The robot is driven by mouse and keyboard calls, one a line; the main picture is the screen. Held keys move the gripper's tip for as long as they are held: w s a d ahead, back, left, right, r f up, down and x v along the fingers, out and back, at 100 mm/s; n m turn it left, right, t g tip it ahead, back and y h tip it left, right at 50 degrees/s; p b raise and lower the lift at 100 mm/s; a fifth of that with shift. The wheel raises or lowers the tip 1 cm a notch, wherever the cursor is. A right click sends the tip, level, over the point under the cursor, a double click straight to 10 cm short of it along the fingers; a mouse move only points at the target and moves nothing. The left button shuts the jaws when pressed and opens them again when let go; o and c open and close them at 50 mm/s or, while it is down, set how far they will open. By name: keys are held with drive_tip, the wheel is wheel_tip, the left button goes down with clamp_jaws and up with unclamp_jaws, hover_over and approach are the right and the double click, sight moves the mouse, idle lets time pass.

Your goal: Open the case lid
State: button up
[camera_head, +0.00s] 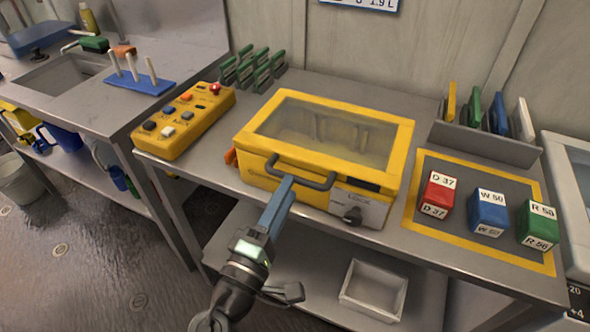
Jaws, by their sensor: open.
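The yellow case (256,162) stands on the grey metal table with its lid down. The lid (397,143) has a yellow frame around a clear, cloudy window, and dim shapes show inside. A dark bar handle (316,184) runs along the front.
A yellow button box (184,121) stands left of the case. Red (437,193), blue (488,212) and green (537,226) labelled blocks sit on a yellow-bordered mat at right. A rack (485,142) stands behind them. An empty tray (373,289) sits on the lower shelf.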

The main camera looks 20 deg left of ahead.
drive_tip(key=shift+w+r+p, duration=0.15)
drive_tip(key=shift+w+r, duration=0.05)
drive_tip(key=shift+w, duration=0.9)
drive_tip(key=shift+w+r+p, duration=0.15)
drive_tip(key=shift+w+r, duration=0.05)
drive_tip(key=shift+w, duration=0.9)
clamp_jaws()
